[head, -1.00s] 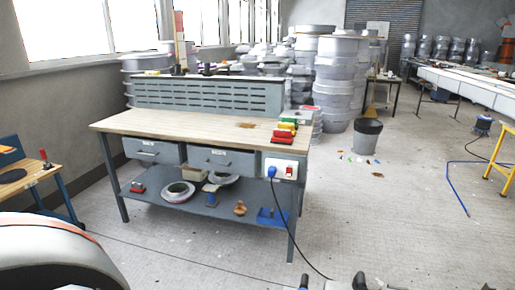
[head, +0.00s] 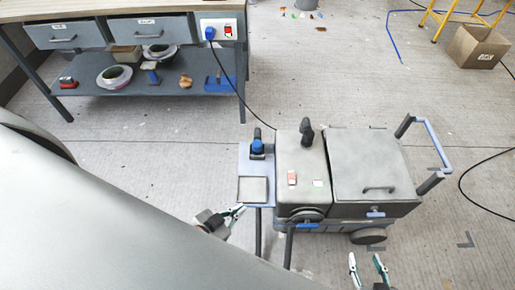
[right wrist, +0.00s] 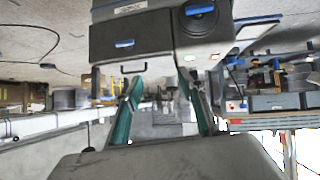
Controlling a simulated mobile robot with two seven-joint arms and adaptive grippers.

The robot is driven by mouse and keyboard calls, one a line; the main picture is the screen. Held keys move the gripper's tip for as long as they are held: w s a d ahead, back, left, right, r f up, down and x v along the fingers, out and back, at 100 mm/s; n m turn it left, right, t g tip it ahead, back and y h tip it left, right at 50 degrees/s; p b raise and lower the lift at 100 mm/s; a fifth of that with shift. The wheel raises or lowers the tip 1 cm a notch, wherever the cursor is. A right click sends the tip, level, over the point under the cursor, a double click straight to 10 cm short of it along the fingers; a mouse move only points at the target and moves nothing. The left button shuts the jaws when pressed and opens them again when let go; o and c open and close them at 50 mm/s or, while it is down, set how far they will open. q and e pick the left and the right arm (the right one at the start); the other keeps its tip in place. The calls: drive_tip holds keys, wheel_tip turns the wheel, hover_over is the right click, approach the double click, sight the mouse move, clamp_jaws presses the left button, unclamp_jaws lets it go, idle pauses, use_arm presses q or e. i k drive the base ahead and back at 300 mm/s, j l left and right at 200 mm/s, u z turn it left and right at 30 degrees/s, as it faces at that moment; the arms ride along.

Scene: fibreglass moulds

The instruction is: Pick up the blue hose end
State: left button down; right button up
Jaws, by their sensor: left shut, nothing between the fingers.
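A thin blue hose (head: 391,35) lies on the floor at the upper right of the head view, and its near end (head: 401,60) rests on bare floor. My left gripper (head: 237,211) is shut and empty, just below the small side shelf of a grey cart. My right gripper (head: 367,262) is open and empty at the bottom of the head view, below the cart. Its spread fingers also show in the right wrist view (right wrist: 165,95), with the cart beyond them. Both grippers are far from the hose.
The grey wheeled cart (head: 372,170) stands in front of me, with a blue-and-black fitting (head: 258,148) on its side shelf. A workbench (head: 150,85) is at the upper left. A black cable (head: 247,104) crosses the floor. A cardboard box (head: 477,46) sits upper right, beside yellow legs.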

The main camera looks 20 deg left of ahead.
sight(256, 143)
drive_tip(key=i+j+z, duration=0.15)
drive_tip(key=j, duration=0.9)
drive_tip(key=i+j+z, duration=0.2)
drive_tip(key=j, duration=0.85)
drive_tip(key=j+z, duration=0.15)
drive_tip(key=j, duration=0.95)
